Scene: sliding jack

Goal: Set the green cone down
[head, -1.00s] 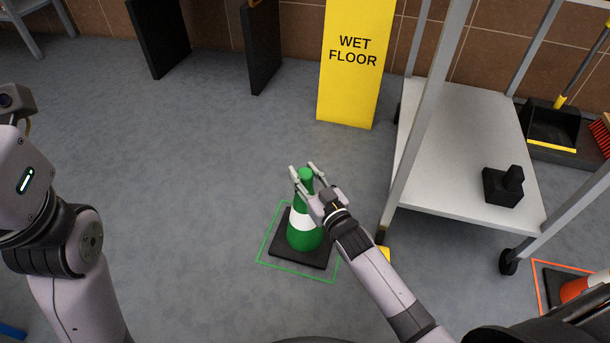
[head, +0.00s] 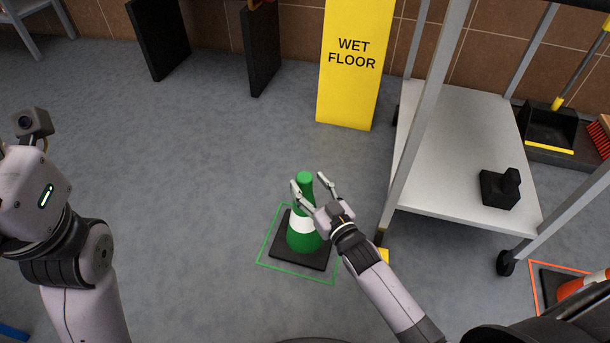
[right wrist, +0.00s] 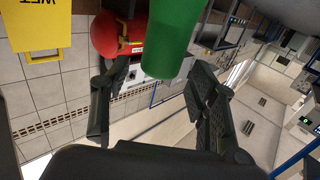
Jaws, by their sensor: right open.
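The green cone (head: 303,238) with a white band and a black square base stands upright on the floor, inside a green square outline (head: 263,243). My right gripper (head: 312,183) is open, its two fingers apart on either side of the cone's upper part. The right wrist view shows the green cone (right wrist: 168,40) between the spread fingers (right wrist: 150,95); I cannot tell whether either finger touches it. My left arm shows at the left edge, but its gripper fingers are not in view.
A yellow wet floor sign (head: 350,65) stands behind. A grey cart (head: 455,150) with a black object (head: 499,188) on its shelf is close on the right. An orange cone (head: 582,285) stands in an orange outline at lower right. Floor left of the green cone is clear.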

